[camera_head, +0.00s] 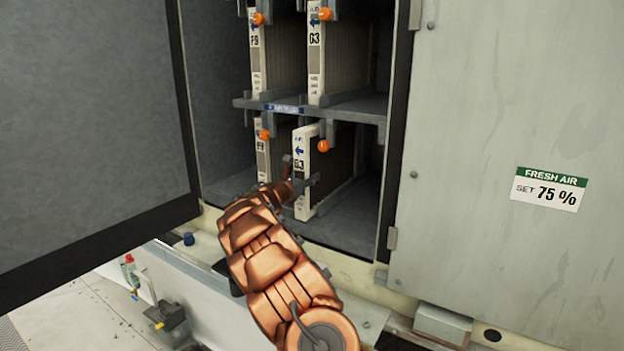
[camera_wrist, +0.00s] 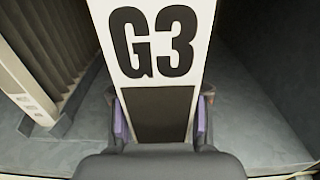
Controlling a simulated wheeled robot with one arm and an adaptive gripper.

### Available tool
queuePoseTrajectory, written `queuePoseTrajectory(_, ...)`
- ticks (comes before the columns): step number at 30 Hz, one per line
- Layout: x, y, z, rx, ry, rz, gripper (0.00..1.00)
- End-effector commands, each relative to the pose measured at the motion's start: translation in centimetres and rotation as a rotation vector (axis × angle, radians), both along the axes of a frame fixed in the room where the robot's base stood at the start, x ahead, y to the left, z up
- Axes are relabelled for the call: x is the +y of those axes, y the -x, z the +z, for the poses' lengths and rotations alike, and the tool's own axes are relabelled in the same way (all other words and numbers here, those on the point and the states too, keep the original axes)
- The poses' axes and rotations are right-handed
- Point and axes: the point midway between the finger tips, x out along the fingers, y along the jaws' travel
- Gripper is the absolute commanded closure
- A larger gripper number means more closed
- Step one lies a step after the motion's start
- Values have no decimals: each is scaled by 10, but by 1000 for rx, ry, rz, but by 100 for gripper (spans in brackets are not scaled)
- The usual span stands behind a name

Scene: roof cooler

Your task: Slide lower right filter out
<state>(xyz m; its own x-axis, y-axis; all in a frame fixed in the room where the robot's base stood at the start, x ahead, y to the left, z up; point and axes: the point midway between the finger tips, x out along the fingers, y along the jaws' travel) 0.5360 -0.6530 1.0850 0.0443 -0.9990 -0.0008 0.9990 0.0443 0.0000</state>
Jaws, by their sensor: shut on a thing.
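The lower right filter (camera_head: 301,162) is a white-framed panel marked G3 with a blue arrow, standing upright in the lower bay of the open cabinet. Its front edge also fills the middle of the wrist view (camera_wrist: 153,45), with a dark patch below the G3 label. My gripper (camera_wrist: 160,118) is shut on this edge, one purple-padded finger on each side of the dark patch. In the head view my gripper (camera_head: 300,184) is at the filter's front, partly hidden by my copper arm. An orange knob (camera_head: 323,146) hangs at the filter's upper right.
The lower left filter (camera_head: 262,150) stands beside it. Two upper filters, including another G3 (camera_head: 315,50), stand on the shelf (camera_head: 345,108) above. The open door (camera_head: 90,130) is at left, a closed panel (camera_head: 510,100) at right. The bay floor right of the filter is clear.

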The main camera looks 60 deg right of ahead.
Motion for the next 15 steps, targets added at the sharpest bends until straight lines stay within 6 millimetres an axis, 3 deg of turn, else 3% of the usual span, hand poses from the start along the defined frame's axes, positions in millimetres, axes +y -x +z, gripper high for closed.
queuePoseTrajectory(15,51,3,2,1,3,0,100)
